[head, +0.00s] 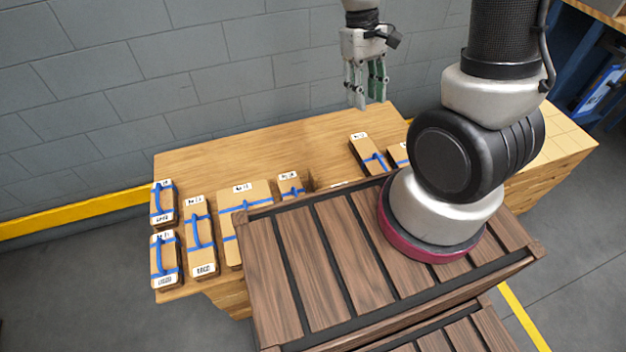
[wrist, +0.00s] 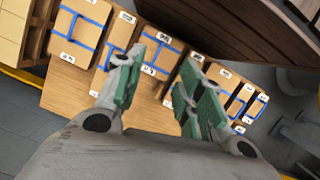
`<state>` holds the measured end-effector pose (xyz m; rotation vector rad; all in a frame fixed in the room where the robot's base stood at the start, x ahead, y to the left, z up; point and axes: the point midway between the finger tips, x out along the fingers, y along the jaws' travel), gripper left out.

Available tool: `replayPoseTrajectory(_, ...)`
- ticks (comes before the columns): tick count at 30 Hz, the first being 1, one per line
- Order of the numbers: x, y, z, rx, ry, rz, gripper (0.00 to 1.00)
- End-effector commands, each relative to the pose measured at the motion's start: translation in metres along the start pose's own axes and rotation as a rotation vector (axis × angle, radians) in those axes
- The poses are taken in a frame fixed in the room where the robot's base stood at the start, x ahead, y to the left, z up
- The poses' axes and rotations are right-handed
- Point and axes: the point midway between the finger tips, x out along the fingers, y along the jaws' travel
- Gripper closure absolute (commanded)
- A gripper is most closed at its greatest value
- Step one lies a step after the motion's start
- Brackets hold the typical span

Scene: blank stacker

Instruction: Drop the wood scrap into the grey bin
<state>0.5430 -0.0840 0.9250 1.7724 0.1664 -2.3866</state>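My gripper (head: 366,85) hangs, fingers down, above the back of the wooden table, in front of the grey wall. In the wrist view its green-padded fingers (wrist: 166,75) are apart. Nothing is held between them; only the table and strapped blocks show behind the gap. I cannot make out a wood scrap apart from the labelled blocks in either view. I do not see a grey bin that I can be sure of.
Several tan blocks with blue straps and white labels, such as the wide block (head: 246,200), stand on the wooden table (head: 230,152). A dark slatted wooden deck (head: 330,255) covers the near side. The table's back middle is bare.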

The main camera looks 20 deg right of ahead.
Motion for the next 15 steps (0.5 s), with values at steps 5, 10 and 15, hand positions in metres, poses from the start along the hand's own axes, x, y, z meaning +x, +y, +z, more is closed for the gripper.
replayPoseTrajectory(5,0.077,-0.017,-0.041,-0.013,-0.093,0.023,0.62)
replayPoseTrajectory(10,0.161,-0.032,-0.073,-0.006,-0.126,0.046,0.62)
replayPoseTrajectory(15,0.242,-0.043,-0.1,0.023,-0.099,0.058,0.62)
